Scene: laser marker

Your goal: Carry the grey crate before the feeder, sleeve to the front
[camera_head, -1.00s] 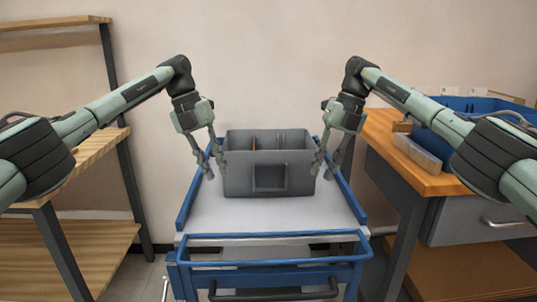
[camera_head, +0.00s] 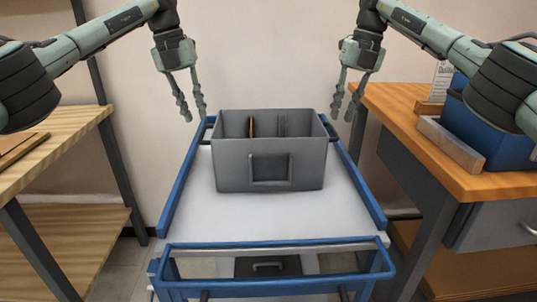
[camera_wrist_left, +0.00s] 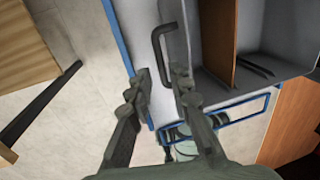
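The grey crate (camera_head: 230,172) stands upright on the white top of a blue-framed cart (camera_head: 285,222). Its front carries a rectangular sleeve (camera_head: 270,168), facing me. Thin dividers, one of them brown (camera_head: 252,125), stand inside it. My left gripper (camera_head: 194,119) is open and empty, above and left of the crate's left side. In the left wrist view the open fingers (camera_wrist_left: 158,80) point toward the crate's dark side handle (camera_wrist_left: 159,45), with nothing between them. My right gripper (camera_head: 343,119) is open and empty, above and right of the crate's right side. No feeder is clearly identifiable.
A wooden bench (camera_head: 400,103) on the right bears a blue bin (camera_head: 490,140) and a pale block (camera_head: 450,146). Wooden shelving (camera_head: 75,125) stands on the left. The cart top in front of the crate is clear.

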